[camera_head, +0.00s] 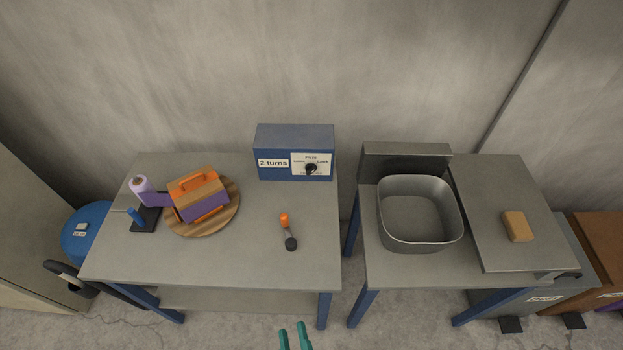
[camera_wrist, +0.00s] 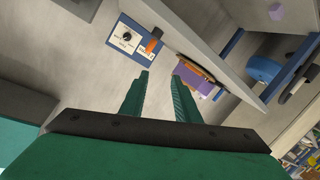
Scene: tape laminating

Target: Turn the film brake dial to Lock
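The film brake dial (camera_head: 311,169) is a small black knob on a white label on the front of a blue box (camera_head: 295,137) at the back of the left table. "Lock" is printed at the label's right; the other words and the knob's pointing direction are too small to tell. The dial also shows in the wrist view (camera_wrist: 127,36), at upper left. My gripper (camera_head: 293,338) is at the bottom edge of the head view, in front of the table and far from the dial. In the wrist view its green fingers (camera_wrist: 163,73) are apart with nothing between them.
An orange and black tool (camera_head: 288,231) lies on the left table (camera_head: 250,260) in front of the box. A wrapped orange case (camera_head: 200,195) sits on a round wooden board beside a purple film roll (camera_head: 140,184). A metal basin (camera_head: 420,212) stands on the right table.

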